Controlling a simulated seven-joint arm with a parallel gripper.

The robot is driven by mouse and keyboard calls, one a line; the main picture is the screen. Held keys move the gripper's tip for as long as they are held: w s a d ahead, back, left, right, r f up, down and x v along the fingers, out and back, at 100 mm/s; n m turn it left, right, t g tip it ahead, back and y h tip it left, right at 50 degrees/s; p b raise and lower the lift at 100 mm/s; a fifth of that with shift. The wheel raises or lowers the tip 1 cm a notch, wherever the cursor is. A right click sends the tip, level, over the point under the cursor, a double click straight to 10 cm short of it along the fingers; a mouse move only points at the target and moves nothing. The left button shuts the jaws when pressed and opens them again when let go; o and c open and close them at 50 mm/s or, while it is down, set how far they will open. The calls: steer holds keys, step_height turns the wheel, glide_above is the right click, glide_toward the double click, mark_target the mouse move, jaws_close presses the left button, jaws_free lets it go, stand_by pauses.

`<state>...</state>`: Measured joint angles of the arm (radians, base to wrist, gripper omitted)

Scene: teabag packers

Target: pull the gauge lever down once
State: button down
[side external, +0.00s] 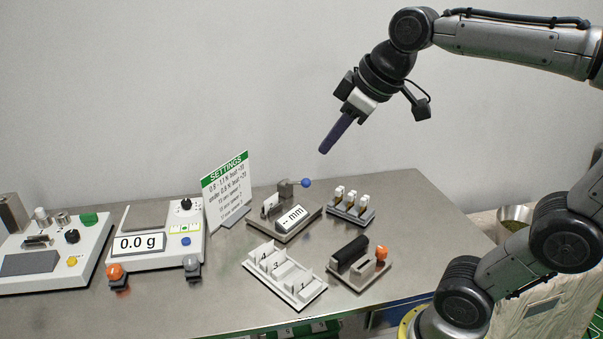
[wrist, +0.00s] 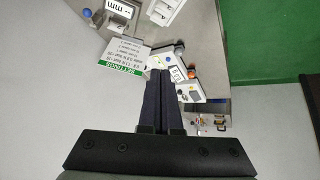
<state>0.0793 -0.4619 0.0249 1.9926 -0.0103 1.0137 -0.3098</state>
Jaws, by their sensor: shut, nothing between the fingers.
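The gauge (side external: 296,219) stands on the steel table in the side external view, with a display reading "-- mm". Its lever ends in a blue ball knob (side external: 305,183) that sticks out to the right from the top of the grey post. In the wrist view the gauge display (wrist: 119,8) shows at the top edge, and a blue knob (wrist: 87,12) shows beside it. My gripper (side external: 323,151) is shut and empty, above the knob and a little to its right, apart from it. Its dark fingers (wrist: 161,75) also show together in the wrist view.
A settings sign (side external: 226,188) stands left of the gauge. A holder with small vials (side external: 351,209) is to its right, and a white slotted tray (side external: 285,275) is in front. A black roller device (side external: 358,262) stands front right. A scale reading 0.0 g (side external: 155,240) is farther left.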

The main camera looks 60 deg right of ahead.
steer(key=w+d+g+h, duration=0.1)
steer(key=w+d, duration=0.5)
steer(key=w, duration=0.3)
steer(key=w+d, duration=0.6)
steer(key=w, duration=0.4)
steer(key=w+d+f+m+g, duration=0.1)
steer(key=w+d+f, duration=0.1)
steer(key=d+f, duration=0.5)
steer(key=w+d+f+m+g, duration=0.1)
steer(key=w+d+f+g, duration=0.1)
steer(key=d+f, duration=0.5)
steer(key=shift+w+d+f, duration=0.15)
steer(key=shift+w+d, duration=0.4)
steer(key=shift+f, duration=0.1)
steer(key=shift+s+d+f+x, duration=0.1)
steer(key=shift+s+x, duration=0.35)
steer(key=shift+x, duration=1.65)
steer(key=shift+s+d+f+x, duration=0.1)
steer(key=shift+s+x, duration=0.35)
steer(key=shift+x, duration=1.7)
steer(key=shift+s+f+x, duration=0.1)
steer(key=shift+s+x, duration=0.3)
steer(key=shift+x, duration=1.7)
